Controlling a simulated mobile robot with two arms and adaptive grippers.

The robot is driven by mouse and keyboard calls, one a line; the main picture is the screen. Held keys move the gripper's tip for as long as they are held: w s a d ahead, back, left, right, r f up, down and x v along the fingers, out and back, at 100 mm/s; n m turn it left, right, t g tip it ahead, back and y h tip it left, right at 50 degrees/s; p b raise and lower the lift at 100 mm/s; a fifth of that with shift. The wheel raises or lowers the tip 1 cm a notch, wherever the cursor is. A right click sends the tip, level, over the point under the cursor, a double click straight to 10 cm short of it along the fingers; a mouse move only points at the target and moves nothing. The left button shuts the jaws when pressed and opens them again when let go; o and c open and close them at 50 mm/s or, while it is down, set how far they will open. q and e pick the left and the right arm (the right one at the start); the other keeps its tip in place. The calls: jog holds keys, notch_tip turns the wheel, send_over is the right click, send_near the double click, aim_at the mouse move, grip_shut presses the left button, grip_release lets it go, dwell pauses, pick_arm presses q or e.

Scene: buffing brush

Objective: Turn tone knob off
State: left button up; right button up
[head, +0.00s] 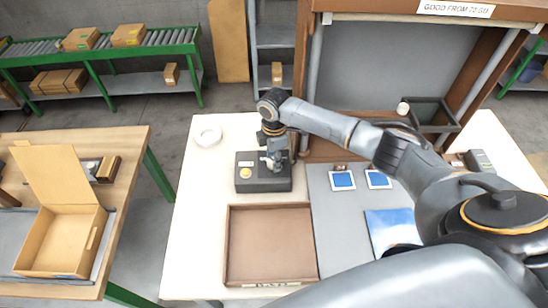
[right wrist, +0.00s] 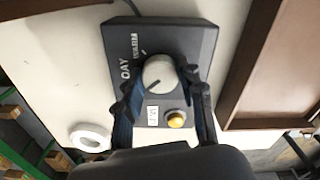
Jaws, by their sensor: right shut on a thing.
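A dark control box (head: 243,186) sits on the pale table, and it also fills the middle of the right wrist view (right wrist: 118,42). On it is a round light-grey knob (right wrist: 158,68) with lettering that looks like "DAY" and "WARM" beside it. My right gripper (head: 274,163) reaches down over the box. In the right wrist view its fingers (right wrist: 161,80) are on both sides of the knob and shut on it. A dark line shows on the knob's lower edge; its exact setting is hard to read. In the head view the gripper hides the knob.
A yellow button (right wrist: 175,120) and a small white label (right wrist: 153,113) are on the box near the knob. A brown tray (head: 232,268) lies in front of the box. A white tape roll (head: 208,136) lies behind it at left. Blue-and-white cards (head: 342,181) lie on a grey mat.

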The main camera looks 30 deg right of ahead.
jog(key=shift+n, duration=0.6)
jog(key=o, duration=1.2)
jog(key=shift+c, duration=0.2)
notch_tip(320, 180, up, 12)
